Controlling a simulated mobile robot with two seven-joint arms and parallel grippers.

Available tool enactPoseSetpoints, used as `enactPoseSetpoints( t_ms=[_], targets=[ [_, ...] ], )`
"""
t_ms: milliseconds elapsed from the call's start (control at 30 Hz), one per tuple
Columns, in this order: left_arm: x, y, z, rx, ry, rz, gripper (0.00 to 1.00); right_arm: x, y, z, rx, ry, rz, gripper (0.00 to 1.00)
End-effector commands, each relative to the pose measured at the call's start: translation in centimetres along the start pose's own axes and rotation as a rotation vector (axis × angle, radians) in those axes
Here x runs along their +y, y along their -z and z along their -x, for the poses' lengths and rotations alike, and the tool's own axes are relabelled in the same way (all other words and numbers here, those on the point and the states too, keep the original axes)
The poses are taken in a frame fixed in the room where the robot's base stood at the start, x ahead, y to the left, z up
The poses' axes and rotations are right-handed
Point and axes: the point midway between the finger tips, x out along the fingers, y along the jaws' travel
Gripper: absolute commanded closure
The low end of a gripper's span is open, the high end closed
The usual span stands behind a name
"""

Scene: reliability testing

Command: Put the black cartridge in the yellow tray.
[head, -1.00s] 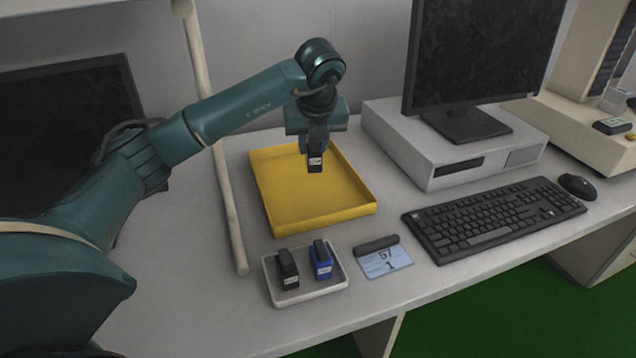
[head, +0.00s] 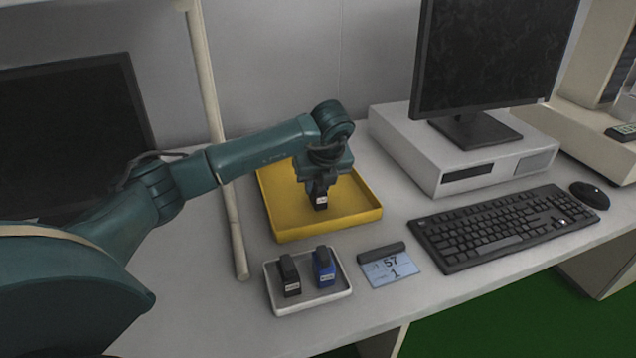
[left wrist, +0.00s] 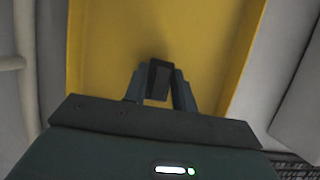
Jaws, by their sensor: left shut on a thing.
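My left gripper (head: 319,186) is shut on a black cartridge (head: 320,201) with a white label. It holds the cartridge upright over the floor of the yellow tray (head: 357,201), within its walls. I cannot tell whether the cartridge touches the floor. In the left wrist view, the cartridge (left wrist: 158,81) sits between the fingers of the left gripper (left wrist: 158,92), with the yellow tray (left wrist: 210,48) behind it. A second black cartridge (head: 290,277) stands in a small white tray (head: 312,300). My right gripper is not in view.
A blue cartridge (head: 324,267) stands in the white tray too. A card (head: 391,268) with a dark bar lies beside it. A keyboard (head: 500,233), mouse (head: 590,195) and grey box (head: 470,165) under a monitor are to the right. A pale post (head: 232,215) stands left of the yellow tray.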

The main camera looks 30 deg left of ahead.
Motion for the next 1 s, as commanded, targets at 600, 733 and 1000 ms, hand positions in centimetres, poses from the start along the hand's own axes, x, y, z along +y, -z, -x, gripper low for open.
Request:
enactPoseSetpoints(
  t_ms=[600,733,1000],
  targets=[
    [0.0,0.1,-0.1,0.000,0.001,-0.001,0.52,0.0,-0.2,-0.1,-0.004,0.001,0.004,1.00],
    [0.0,0.0,0.0,0.000,0.001,-0.001,0.52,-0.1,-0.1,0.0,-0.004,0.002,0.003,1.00],
    [-0.1,-0.1,3.7,-0.002,0.005,-0.002,0.52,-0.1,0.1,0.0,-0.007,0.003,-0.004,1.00]
  ],
)
